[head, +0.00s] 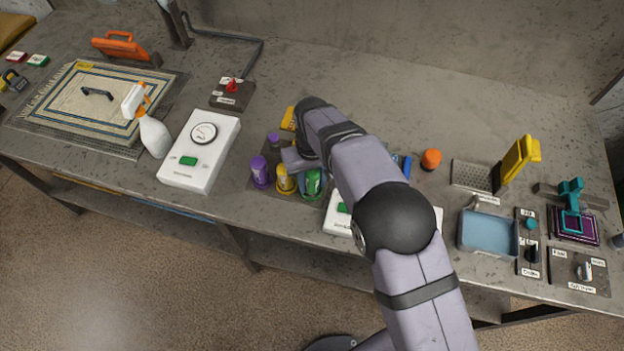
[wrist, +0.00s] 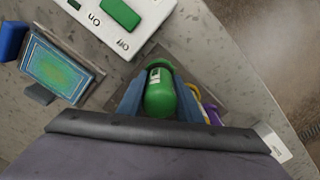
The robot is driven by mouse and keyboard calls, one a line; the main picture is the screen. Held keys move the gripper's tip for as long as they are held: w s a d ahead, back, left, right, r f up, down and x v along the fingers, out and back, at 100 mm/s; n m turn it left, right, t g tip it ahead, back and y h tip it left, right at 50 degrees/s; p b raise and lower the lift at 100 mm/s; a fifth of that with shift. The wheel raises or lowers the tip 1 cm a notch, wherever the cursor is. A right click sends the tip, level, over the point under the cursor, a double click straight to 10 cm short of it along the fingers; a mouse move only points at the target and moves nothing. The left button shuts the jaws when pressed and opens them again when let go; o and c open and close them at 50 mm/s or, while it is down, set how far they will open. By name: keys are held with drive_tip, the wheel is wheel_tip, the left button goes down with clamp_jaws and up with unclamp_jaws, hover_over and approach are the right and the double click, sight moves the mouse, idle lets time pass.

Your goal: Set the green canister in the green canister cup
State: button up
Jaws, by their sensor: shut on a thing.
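The green canister (head: 314,182) is over or at the front right corner of a dark plate (head: 257,192), right of a yellow canister (head: 284,184) and a purple canister (head: 260,171). In the wrist view the green canister (wrist: 160,94) is between the two blue-grey fingers of my gripper (wrist: 160,104), which is shut on it.
A white box with a green switch (wrist: 112,20) lies close beside the gripper. My arm hides part of the bench behind it. Another white box with a dial (head: 199,151) and a spray bottle (head: 150,130) stand to the left. A blue tray (head: 488,234) is to the right.

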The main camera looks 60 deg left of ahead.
sight(312, 173)
drive_tip(key=shift+f+b, duration=0.35)
drive_tip(key=shift+f, duration=0.2)
drive_tip(key=o, duration=1.1)
wheel_tip(312, 173, up, 7)
drive_tip(key=b, duration=0.3)
drive_tip(key=shift+r, duration=0.2)
drive_tip(key=shift+r+p, duration=0.95)
drive_tip(key=shift+p, duration=0.15)
